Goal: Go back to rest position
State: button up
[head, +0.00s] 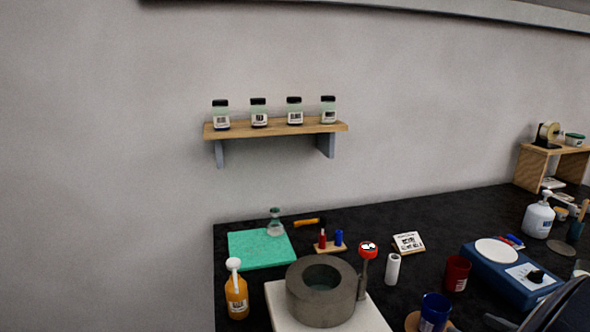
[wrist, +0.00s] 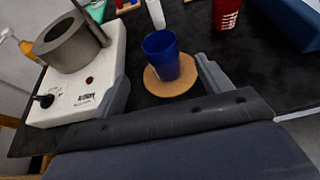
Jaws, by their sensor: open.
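My gripper (wrist: 163,75) shows in the wrist view with its two grey fingers spread apart. It is open and nothing is held between the fingers. A blue cup (wrist: 161,56) stands upright on a round cork coaster (wrist: 172,86), in line with the gap between the fingers. I cannot tell how far the fingers are from it. The blue cup (head: 434,312) and part of the coaster (head: 412,322) also show at the bottom of the head view. A dark part of my arm is at the lower right there.
A white device (head: 372,319) with a grey ring-shaped block (head: 321,306) stands left of the cup. A red cup (head: 456,272), white cylinder (head: 392,268) and blue device (head: 511,284) are nearby. A wall shelf (head: 275,130) holds several jars.

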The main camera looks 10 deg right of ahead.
aim_at(446, 312)
jog(key=x, duration=0.8)
jog(key=shift+w+a+f+b, duration=0.1)
jog(key=shift+w+f+b, duration=0.05)
jog(key=shift+w+b, duration=0.15)
jog(key=shift+w+f, duration=0.2)
jog(key=shift+r, duration=0.2)
